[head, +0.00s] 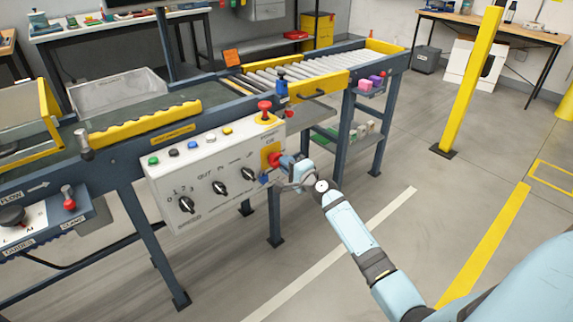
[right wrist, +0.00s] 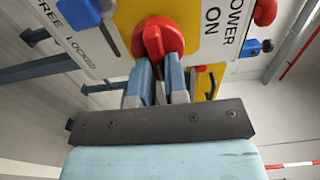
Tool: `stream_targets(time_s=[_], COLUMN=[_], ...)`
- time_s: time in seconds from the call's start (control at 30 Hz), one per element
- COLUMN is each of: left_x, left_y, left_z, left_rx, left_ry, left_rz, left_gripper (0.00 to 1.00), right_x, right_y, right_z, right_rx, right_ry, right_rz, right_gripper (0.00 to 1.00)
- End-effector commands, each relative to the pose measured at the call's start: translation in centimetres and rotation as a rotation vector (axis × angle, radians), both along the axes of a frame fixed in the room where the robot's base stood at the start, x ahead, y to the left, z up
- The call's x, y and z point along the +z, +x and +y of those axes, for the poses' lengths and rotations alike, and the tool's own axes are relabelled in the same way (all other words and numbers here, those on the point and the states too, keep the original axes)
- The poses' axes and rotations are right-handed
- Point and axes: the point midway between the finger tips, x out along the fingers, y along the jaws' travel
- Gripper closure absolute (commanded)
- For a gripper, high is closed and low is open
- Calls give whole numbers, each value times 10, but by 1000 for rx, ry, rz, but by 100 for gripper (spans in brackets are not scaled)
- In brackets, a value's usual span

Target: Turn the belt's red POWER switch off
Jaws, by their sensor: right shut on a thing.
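The red POWER switch (head: 273,159) sits on a yellow plate at the right end of the white control panel (head: 205,190) on the belt's side. My left gripper is not in view.
A red mushroom button (head: 264,106) stands on top of the panel near the switch. Black knobs (head: 219,188) and coloured buttons lie to the left. A blue part (right wrist: 80,12) marked FREE and LOCKED is close to the fingers. A yellow post (head: 468,85) stands on open floor at right.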

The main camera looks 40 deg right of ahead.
Motion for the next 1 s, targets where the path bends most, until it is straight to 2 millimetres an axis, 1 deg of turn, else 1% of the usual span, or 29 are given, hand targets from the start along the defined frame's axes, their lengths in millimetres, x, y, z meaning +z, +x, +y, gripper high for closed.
stream_targets(time_s=[0.03,0.07,0.1,0.13,0.17,0.43,0.57,0.67,0.8,1.0], left_x=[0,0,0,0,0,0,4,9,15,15], left_y=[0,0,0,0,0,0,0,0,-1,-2], left_z=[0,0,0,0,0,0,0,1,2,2], left_rx=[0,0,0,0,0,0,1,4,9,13], left_ry=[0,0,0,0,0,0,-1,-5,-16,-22], left_rz=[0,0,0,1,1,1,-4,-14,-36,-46], left_gripper=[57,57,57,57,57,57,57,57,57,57], right_x=[0,0,0,0,0,0,0,1,0,-1], right_y=[0,0,0,0,0,-1,-11,-29,-62,-105], right_z=[-1,-1,-1,-1,-1,0,-1,-2,-5,-8], right_rx=[-2,-2,-1,-1,-1,0,-1,0,0,0], right_ry=[2,2,2,2,2,0,0,0,-1,0], right_rz=[-1,-1,-1,-1,-1,0,1,2,3,2], right_gripper=[100,79,70,63,61,61,61,61,61,61])
